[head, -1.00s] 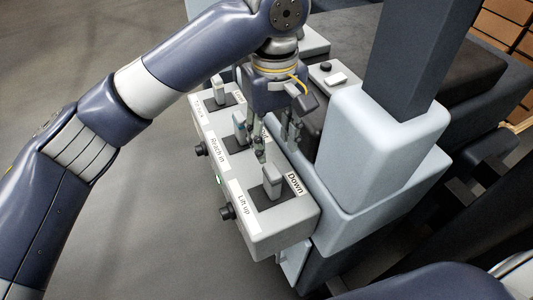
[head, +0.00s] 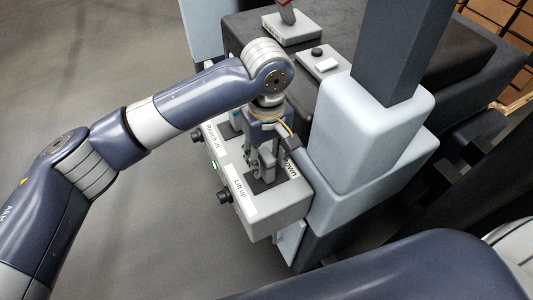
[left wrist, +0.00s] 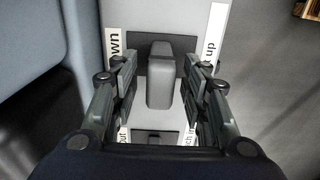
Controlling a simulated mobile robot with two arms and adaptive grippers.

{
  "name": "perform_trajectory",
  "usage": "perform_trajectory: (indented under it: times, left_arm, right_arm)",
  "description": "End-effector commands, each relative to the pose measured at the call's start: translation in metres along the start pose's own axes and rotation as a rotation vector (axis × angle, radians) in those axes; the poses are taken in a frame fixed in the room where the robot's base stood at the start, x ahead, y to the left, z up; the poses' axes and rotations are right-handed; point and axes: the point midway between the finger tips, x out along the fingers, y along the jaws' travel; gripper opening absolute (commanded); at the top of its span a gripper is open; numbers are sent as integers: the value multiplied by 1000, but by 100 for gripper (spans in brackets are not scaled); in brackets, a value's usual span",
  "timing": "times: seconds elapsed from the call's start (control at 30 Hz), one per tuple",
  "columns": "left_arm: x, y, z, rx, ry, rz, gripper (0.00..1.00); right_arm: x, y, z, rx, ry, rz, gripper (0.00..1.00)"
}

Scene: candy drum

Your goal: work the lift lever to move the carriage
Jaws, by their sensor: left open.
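The lift lever (left wrist: 160,82) is a grey upright handle in a dark slot, between the "Down" and "Lift up" labels. In the head view the lift lever (head: 268,160) is partly hidden by my left gripper (head: 262,158). My left gripper (left wrist: 160,90) is open, with one finger on each side of the lever in the left wrist view. Gaps show between the fingers and the lever. The carriage cannot be made out for certain. My right gripper is not in view.
The grey control box (head: 275,213) has black knobs on its front and a "Reach in" label beyond the lift section. A dark mast (head: 398,50) in a pale blue housing (head: 360,135) stands close to the right.

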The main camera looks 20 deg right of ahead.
Motion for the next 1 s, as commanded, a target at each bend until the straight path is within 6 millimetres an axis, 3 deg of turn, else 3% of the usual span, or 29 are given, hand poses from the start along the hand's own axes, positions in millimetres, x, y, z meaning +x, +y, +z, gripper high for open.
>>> perform_trajectory:
  times: [0.17,0.33,0.53,1.0]
  left_arm:
    - [0,0,0,-1,0,0,39]
    - [0,0,0,-1,0,0,1]
    - [-1,0,0,-1,0,-4,0]
    - [0,12,0,-2,0,-124,0]
  right_arm:
    - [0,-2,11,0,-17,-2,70]
    - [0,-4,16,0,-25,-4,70]
    - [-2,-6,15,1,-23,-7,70]
    - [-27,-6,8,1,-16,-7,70]
